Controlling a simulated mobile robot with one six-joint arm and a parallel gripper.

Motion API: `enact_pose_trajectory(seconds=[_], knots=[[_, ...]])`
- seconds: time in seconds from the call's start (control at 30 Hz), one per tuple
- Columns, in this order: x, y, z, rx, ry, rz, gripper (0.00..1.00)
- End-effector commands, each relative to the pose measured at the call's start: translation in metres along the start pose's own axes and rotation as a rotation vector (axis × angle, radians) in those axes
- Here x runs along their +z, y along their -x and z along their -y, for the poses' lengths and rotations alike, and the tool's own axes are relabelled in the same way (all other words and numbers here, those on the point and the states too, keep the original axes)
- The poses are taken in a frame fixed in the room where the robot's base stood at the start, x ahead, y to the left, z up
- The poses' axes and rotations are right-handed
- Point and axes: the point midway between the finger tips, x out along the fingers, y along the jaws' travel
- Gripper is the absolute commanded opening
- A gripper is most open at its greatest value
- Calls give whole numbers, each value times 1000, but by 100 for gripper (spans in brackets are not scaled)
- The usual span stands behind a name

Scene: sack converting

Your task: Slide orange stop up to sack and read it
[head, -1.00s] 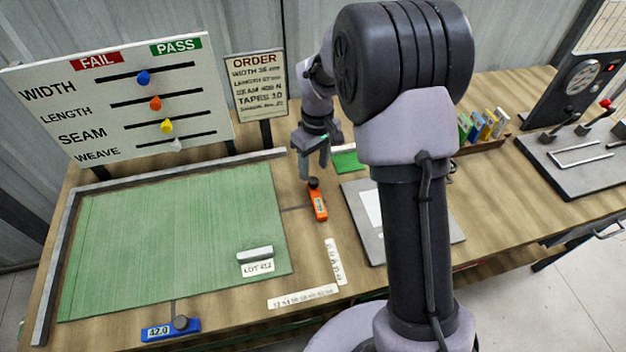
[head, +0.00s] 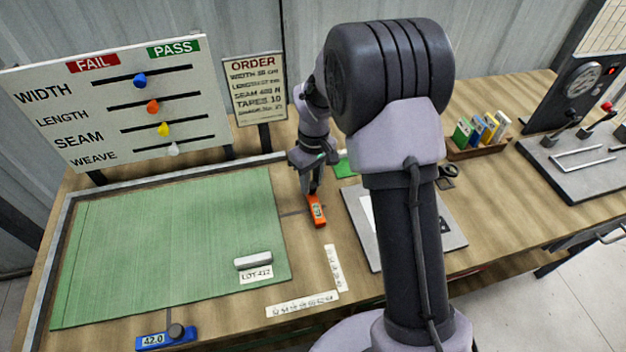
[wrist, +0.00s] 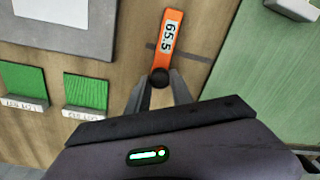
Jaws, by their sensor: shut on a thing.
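The orange stop (head: 316,212) lies on the table to the right of the green sack (head: 180,235), with a gap between them. In the wrist view the orange stop (wrist: 167,45) shows a white display reading 65.5, and a thin grey rail runs from it toward the sack (wrist: 265,75). My gripper (head: 312,190) is at the stop's back end. In the wrist view my gripper (wrist: 159,85) is shut on the stop's dark round knob. The sack lies flat inside a grey frame, with a LOT 412 label near its front right corner.
A blue stop (head: 167,338) reading 42.0 sits at the sack's front edge. White scale strips (head: 302,304) lie near the front right corner. A grey plate (head: 360,250) is right of the orange stop. A PASS/FAIL board (head: 105,100) and an order sign (head: 257,88) stand behind.

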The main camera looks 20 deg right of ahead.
Motion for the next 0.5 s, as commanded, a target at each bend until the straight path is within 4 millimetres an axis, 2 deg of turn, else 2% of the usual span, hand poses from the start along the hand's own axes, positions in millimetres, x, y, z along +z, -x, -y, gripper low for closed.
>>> enact_pose_trajectory(seconds=[0.17, 0.5], knots=[[-14, 0, 27, -1, 4, 0, 4], [-51, -4, 101, -1, 4, 0, 6]])
